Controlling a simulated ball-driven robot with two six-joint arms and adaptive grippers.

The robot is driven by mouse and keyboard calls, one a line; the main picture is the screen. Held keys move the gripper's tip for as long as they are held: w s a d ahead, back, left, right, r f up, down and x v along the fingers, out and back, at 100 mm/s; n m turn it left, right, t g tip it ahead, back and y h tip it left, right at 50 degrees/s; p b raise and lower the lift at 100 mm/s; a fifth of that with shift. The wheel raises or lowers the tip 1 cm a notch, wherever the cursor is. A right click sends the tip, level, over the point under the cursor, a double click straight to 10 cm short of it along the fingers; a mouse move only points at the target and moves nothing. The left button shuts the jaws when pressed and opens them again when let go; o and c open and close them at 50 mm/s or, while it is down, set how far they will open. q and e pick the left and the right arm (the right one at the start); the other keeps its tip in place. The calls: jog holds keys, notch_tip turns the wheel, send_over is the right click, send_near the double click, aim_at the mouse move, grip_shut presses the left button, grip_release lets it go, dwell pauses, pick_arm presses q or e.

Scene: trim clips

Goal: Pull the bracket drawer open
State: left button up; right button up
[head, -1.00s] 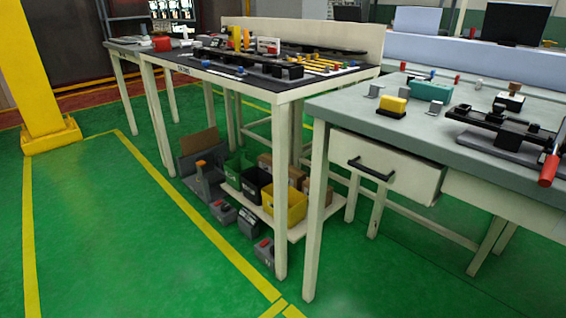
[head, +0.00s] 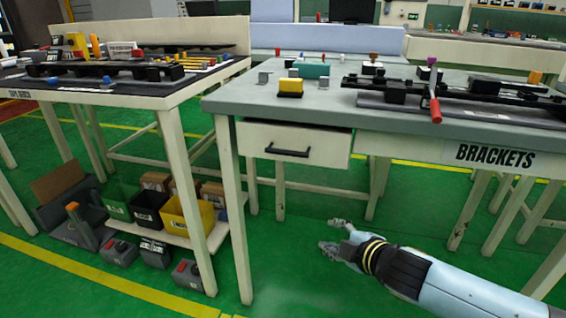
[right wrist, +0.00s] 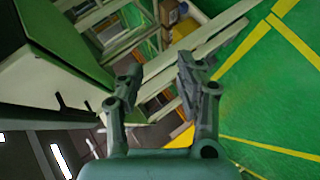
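The bracket drawer (head: 318,146) is a cream front with a black bar handle (head: 287,151), under the left end of the grey-topped table (head: 240,103). It looks shut or nearly so. My right gripper (head: 331,234) is low and to the right of the drawer, over the green floor, apart from the handle. In the right wrist view its two fingers (right wrist: 160,82) stand apart with nothing between them. The drawer front (right wrist: 50,85) seems to show at the left of that view, with its dark handle. My left gripper is not in view.
A BRACKETS label (head: 494,155) is on the table's front edge. The table legs (head: 236,215) stand near the drawer. A dark-topped table (head: 120,98) stands at left, with several bins (head: 148,209) below. The floor in front of the drawer is clear.

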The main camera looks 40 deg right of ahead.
aim_at(288, 154)
jog(key=w+a+r+n+t, duration=0.1)
jog(key=w+r, duration=0.2)
jog(key=r, duration=0.2)
jog(key=w+r+n+t+p, duration=0.1)
jog(key=w+r, duration=0.2)
jog(key=r, duration=0.2)
jog(key=w+a+r+n+t+y, duration=0.1)
jog(key=w+r+n+t, duration=0.1)
jog(key=w+r, duration=0.2)
jog(key=shift+a+r, duration=0.3)
jog(key=shift+r, duration=0.6)
jog(key=w, duration=0.2)
jog(key=w+f+p, duration=0.1)
jog(key=w, duration=0.2)
jog(key=shift+d, duration=0.15)
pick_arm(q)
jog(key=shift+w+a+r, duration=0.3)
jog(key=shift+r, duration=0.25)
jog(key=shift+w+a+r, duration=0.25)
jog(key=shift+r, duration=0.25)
pick_arm(e)
jog(key=shift+w+f, duration=0.2)
jog(key=shift+w, duration=0.15)
grip_shut()
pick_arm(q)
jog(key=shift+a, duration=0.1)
